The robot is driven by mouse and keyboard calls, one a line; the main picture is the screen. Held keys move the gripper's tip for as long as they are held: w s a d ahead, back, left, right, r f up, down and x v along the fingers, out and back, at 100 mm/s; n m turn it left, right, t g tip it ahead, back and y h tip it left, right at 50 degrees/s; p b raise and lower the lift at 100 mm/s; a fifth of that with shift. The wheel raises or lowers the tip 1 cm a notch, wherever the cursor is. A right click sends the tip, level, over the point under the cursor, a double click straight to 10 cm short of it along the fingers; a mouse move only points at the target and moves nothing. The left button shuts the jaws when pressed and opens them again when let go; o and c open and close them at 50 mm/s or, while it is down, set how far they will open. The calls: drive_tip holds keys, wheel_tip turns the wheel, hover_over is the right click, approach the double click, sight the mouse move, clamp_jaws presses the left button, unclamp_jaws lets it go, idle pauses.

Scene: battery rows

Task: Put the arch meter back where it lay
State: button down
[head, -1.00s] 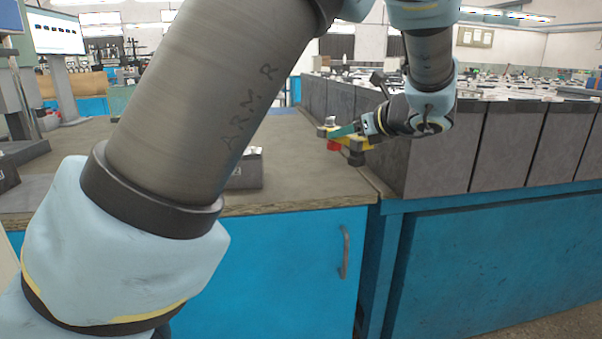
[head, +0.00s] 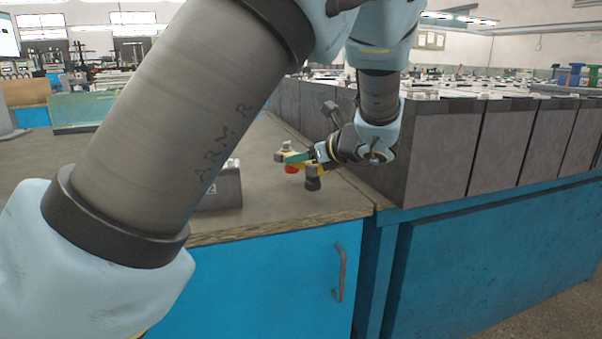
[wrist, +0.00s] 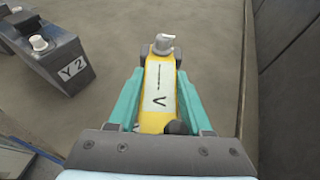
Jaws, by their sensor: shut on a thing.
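A grey battery block marked Y2 (wrist: 58,55) stands to the left of the meter; a grey block (head: 222,190) also shows in the head view. A row of tall grey batteries (head: 450,150) walls the right side. Bare bench lies ahead of the meter.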

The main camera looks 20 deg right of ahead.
sight(302, 169)
wheel_tip(302, 169, down, 3)
drive_tip(key=shift+f+b, duration=0.1)
drive_tip(key=shift+b, duration=0.2)
drive_tip(key=shift+c, duration=1.6)
unclamp_jaws()
drive_tip(key=shift+s, duration=0.15)
drive_tip(key=p+v, duration=0.2)
drive_tip(key=v, duration=1)
